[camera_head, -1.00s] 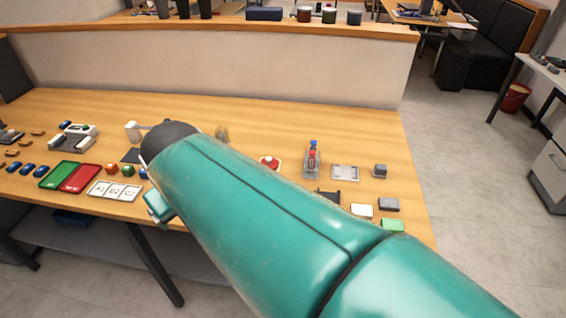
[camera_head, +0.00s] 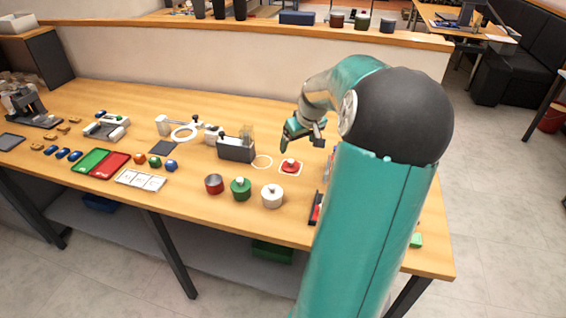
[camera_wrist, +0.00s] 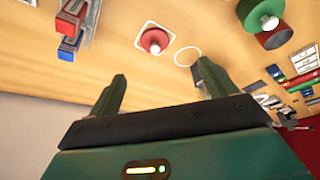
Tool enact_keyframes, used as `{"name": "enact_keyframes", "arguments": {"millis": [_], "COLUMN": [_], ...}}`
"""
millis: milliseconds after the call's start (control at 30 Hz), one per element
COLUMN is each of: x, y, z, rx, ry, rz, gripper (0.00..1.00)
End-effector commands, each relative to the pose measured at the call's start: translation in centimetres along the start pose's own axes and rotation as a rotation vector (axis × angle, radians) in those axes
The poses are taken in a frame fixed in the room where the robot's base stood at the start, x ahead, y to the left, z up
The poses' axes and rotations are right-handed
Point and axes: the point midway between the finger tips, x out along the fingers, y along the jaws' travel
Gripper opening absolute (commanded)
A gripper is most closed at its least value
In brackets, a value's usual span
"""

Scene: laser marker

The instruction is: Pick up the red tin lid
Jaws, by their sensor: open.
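The red tin lid (camera_head: 290,166) is a red disc with a small pale knob, lying on a white square on the wooden table. It also shows in the wrist view (camera_wrist: 153,40), ahead of the fingers. My gripper (camera_head: 303,136) is open and empty, above and behind the lid in the head view. In the wrist view my gripper (camera_wrist: 160,74) has its two green fingers spread wide, with bare table between them. The lid is apart from both fingers and fully visible there.
A red tin (camera_head: 214,184), a green lidded tin (camera_head: 241,189) and a white lidded tin (camera_head: 272,195) stand near the front edge. A white ring (camera_head: 262,161) and a dark box (camera_head: 236,150) are left of the lid. A holder (camera_wrist: 80,30) stands beside it in the wrist view.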

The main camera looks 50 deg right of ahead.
Motion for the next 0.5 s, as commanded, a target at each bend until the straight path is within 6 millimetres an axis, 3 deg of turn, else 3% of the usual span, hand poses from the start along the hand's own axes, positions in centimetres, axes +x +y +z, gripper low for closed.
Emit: {"name": "enact_keyframes", "arguments": {"millis": [33,167,500], "x": [0.1,1.0,7.3], "y": [1.0,1.6,1.3], "z": [0.2,0.3,0.1], "rx": [0.012,0.017,0.013], "ry": [0.007,0.013,0.011], "rz": [-0.003,-0.007,-0.009], "gripper": [0.84,0.84,0.84]}}
